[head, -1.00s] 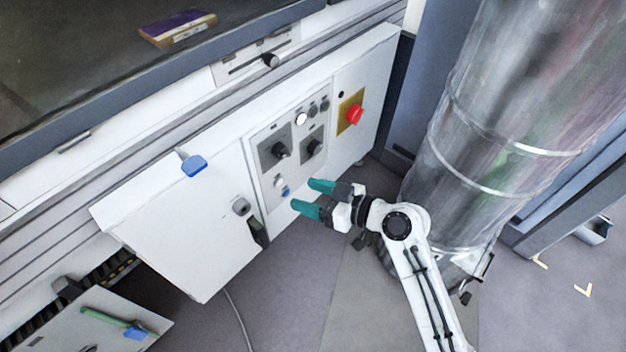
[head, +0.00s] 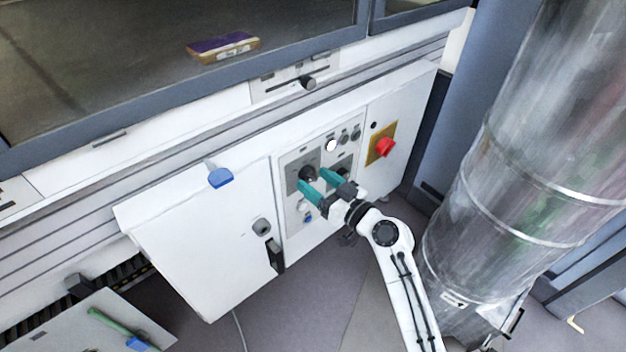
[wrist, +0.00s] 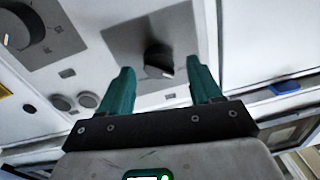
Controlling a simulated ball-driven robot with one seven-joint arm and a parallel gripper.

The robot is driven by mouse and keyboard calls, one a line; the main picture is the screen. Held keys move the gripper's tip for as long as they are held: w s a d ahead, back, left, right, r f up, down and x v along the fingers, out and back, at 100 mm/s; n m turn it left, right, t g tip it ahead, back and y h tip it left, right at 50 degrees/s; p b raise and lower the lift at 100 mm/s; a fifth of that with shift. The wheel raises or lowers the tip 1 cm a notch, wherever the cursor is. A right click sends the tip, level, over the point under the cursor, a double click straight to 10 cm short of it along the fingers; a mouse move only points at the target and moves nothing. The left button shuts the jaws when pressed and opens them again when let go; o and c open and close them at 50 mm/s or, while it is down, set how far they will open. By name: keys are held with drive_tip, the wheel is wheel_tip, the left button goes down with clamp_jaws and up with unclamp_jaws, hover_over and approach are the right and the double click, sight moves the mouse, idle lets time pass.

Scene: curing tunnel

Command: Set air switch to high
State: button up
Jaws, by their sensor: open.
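Two black rotary knobs sit on grey plates on the white control panel; their labels are too small to read, so I cannot be sure which is the air switch. The left knob (head: 308,173) is at my fingertips in the head view. In the wrist view this knob (wrist: 158,60), with a pale mark on its end, shows between my fingers. The other knob (wrist: 20,28), a dial with scale marks, is partly cut off there and mostly hidden by my gripper in the head view. My gripper (head: 313,177) is open; it also shows in the wrist view (wrist: 161,70). I see no clear contact.
A red emergency button (head: 385,147) on a yellow plate and a white round lamp (head: 330,145) are nearby. A blue latch (head: 220,177) sits on the cabinet's top left. A large metal duct (head: 500,180) stands close on the right.

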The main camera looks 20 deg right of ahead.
drive_tip(key=shift+w+a, duration=0.2)
drive_tip(key=shift+w, duration=0.35)
drive_tip(key=c, duration=1)
